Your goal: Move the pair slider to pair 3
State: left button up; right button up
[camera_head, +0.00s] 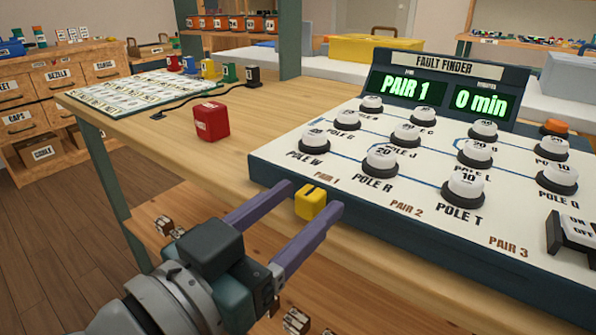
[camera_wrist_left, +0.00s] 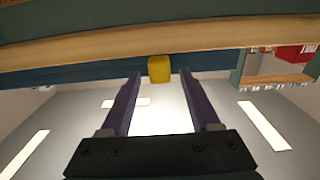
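The yellow pair slider (camera_head: 311,203) sits on the front edge of the fault finder panel (camera_head: 256,168), by the PAIR 1 label. The panel's display (camera_head: 405,87) reads PAIR 1 and 0 min. The PAIR 2 label (camera_head: 406,206) and PAIR 3 label (camera_head: 508,246) lie further right along the front edge. My left gripper (camera_head: 312,196) is open, with one purple finger on each side of the slider and visible gaps. The left wrist view shows the slider (camera_wrist_left: 160,69) between and just beyond the fingertips (camera_wrist_left: 159,73). My right gripper is not in view.
Several white knobs labelled POLE stand on the panel, with an ON/OFF switch (camera_head: 574,233) at the right. A red box (camera_head: 211,121) stands on the wooden table (camera_head: 262,105) left of the panel. A printed card sheet (camera_head: 140,92) and small coloured pieces lie behind it.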

pick_arm(q)
grip_shut()
dwell(0.3)
dwell(1.0)
